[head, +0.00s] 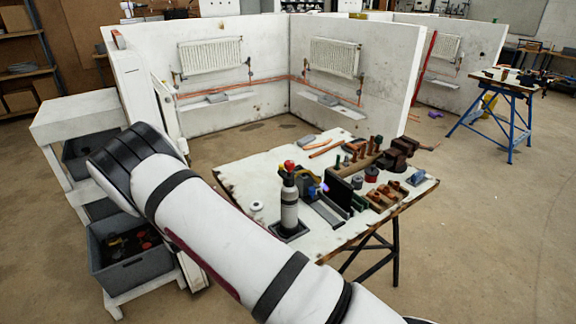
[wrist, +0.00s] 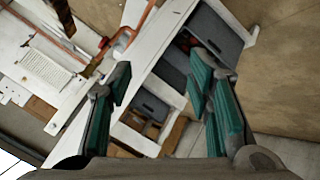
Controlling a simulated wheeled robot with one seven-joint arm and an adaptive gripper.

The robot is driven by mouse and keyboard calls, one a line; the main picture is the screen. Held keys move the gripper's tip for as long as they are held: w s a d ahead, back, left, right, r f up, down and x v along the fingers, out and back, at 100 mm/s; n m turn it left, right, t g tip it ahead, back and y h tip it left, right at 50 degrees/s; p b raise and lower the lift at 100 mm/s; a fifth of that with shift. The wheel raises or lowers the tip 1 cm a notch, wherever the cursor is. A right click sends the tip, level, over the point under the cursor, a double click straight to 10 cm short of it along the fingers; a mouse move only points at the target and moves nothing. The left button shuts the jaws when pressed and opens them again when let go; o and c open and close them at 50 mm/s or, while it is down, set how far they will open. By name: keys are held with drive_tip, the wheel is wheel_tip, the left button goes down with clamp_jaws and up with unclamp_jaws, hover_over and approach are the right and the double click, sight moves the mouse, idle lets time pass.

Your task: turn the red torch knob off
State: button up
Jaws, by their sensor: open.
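The torch stands upright near the front left of the workbench in the head view, as a grey-white cylinder (head: 289,208) with a dark top. The red knob (head: 289,165) sits at its top. A small blue-violet glow (head: 323,187) shows just right of the torch head. My gripper (wrist: 160,76) shows in the wrist view with its green-padded fingers spread apart and nothing between them. The gripper is not visible in the head view, where only my arm shows, left of and in front of the bench. The torch is not visible in the wrist view.
The workbench (head: 257,172) holds a vise (head: 398,153), fittings and tools right of the torch. A white shelf unit (head: 75,117) with grey bins (head: 135,268) stands at left. White partition walls with radiators (head: 210,56) stand behind. Floor is open at right.

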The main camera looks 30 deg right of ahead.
drive_tip(key=s+d+f+n+g+h, duration=0.1)
drive_tip(key=s+d+f+n+g, duration=0.1)
drive_tip(key=s+f+n+g, duration=0.3)
drive_tip(key=n+g+h+b, duration=0.15)
drive_tip(key=n+h, duration=0.55)
drive_tip(key=h, duration=0.9)
approach(289, 162)
drive_tip(key=shift+g, duration=0.35)
drive_tip(key=d, duration=0.3)
drive_tip(key=w+d+p, duration=0.1)
drive_tip(key=d, duration=0.2)
drive_tip(key=d+p, duration=0.1)
drive_tip(key=d, duration=0.3)
drive_tip(key=shift+w+f, duration=0.2)
drive_tip(key=shift+w, duration=0.05)
clamp_jaws()
